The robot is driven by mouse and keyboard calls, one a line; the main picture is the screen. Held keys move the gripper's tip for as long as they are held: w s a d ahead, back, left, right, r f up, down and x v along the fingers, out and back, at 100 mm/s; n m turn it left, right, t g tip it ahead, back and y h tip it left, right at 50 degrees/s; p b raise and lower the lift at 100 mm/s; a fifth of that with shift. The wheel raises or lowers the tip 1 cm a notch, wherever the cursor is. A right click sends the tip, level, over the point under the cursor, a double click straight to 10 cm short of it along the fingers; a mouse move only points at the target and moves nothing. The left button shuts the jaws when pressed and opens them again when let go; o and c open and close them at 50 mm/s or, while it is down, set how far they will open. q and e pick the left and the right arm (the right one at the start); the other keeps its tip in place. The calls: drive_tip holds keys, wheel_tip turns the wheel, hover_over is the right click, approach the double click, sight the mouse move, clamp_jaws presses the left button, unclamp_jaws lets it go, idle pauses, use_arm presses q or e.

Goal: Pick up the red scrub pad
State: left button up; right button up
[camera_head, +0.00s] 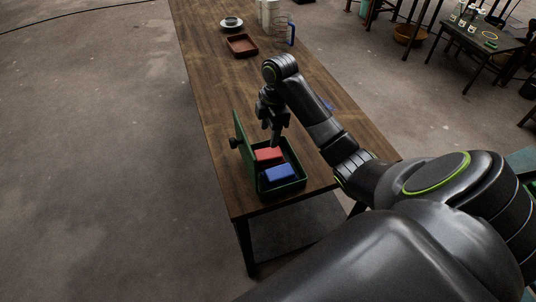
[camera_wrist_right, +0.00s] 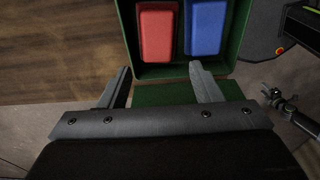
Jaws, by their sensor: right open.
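The red scrub pad (camera_head: 268,155) lies in an open green box (camera_head: 286,190) near the table's front end. In the right wrist view the pad (camera_wrist_right: 157,32) lies in the left half of the box, beside a blue pad (camera_wrist_right: 206,28). The blue pad (camera_head: 280,173) is nearer in the head view. My right gripper (camera_head: 275,140) points down above the box by the red pad. In the right wrist view its fingers (camera_wrist_right: 160,78) are spread and empty, with the pad beyond the tips. My left gripper is not in view.
The box's green lid (camera_head: 242,139) stands up along its left side. A brown tray (camera_head: 242,46), a dish (camera_head: 231,23), pale canisters (camera_head: 268,12) and a blue-handled container (camera_head: 291,34) stand farther back. The table between tray and box is largely clear.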

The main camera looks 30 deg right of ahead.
sight(268, 152)
drive_tip(key=f+b, duration=0.1)
drive_tip(key=f, duration=0.1)
drive_tip(key=f+b, duration=0.2)
drive_tip(key=shift+w+a, duration=0.1)
drive_tip(key=shift+a, duration=0.1)
drive_tip(key=f+b, duration=0.3)
drive_tip(key=shift+w+d, duration=0.1)
drive_tip(key=shift+d, duration=0.15)
wheel_tip(268, 152, down, 2)
drive_tip(key=shift+a+f, duration=0.1)
drive_tip(key=c, duration=0.8)
drive_tip(key=shift+r, duration=0.2)
drive_tip(key=shift+r, duration=0.3)
wheel_tip(268, 152, up, 9)
drive_tip(key=p, duration=0.7)
drive_tip(key=shift+r+p, duration=0.15)
drive_tip(key=shift+p, duration=0.25)
